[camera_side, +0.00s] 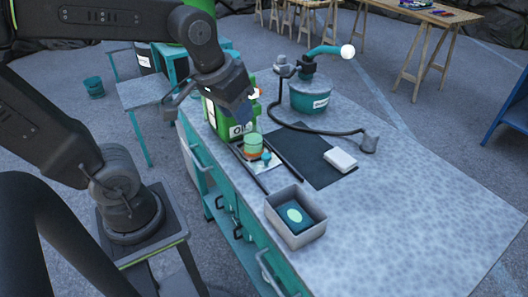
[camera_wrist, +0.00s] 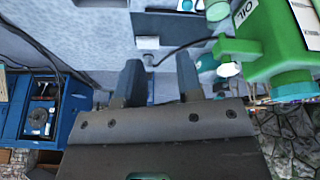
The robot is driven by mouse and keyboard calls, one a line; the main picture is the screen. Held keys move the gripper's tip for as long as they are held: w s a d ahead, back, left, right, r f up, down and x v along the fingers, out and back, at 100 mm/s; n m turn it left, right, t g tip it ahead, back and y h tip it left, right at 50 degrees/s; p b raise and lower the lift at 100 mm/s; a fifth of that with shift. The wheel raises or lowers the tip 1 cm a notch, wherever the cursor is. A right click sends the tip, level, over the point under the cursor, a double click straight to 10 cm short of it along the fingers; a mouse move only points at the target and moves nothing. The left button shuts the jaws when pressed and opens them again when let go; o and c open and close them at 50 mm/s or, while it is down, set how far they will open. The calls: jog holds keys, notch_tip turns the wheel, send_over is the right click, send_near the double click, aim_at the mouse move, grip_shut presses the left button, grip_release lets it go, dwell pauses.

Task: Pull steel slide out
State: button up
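The steel slide (camera_side: 271,162) looks like a small pale plate lying between two dark rails on the bench top. A green cylinder (camera_side: 253,146) with an orange base and a small teal knob (camera_side: 266,156) sit on it. My gripper (camera_side: 243,110) is above the bench at the green oil can, behind and above the slide and apart from it. In the wrist view my gripper (camera_wrist: 158,75) has its two fingers spread with nothing between them. The green oil can (camera_wrist: 285,45) is close at its right; whether they touch cannot be told. I cannot make out the slide in the wrist view.
A grey open box (camera_side: 296,232) with a teal item stands at the front. A black mat (camera_side: 305,150) bears a white block (camera_side: 340,160). A teal reel (camera_side: 310,95) has a cable running to a grey plug (camera_side: 369,142). The right bench top is clear.

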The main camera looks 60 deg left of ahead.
aim_at(267, 156)
jog(key=o, duration=0.3)
jog(key=w+a+f+n+g, duration=0.1)
jog(key=w+a+f+n, duration=0.1)
jog(key=w, duration=0.3)
jog(key=shift+a+n+g, duration=0.25)
jog(key=shift+n+g, duration=0.15)
jog(key=shift+n, duration=0.2)
jog(key=shift+o, duration=0.3)
jog(key=w+a+f+n+g, duration=0.2)
jog(key=w+a+f+n, duration=0.2)
jog(key=w+f, duration=0.1)
jog(key=shift+w, duration=0.45)
jog(key=shift+n, duration=0.4)
jog(key=f, duration=1.4)
jog(key=shift+w+a+f, duration=0.15)
jog(key=shift+w+a, duration=0.05)
jog(key=shift+a, duration=0.05)
jog(key=shift+c, duration=0.5)
grip_shut()
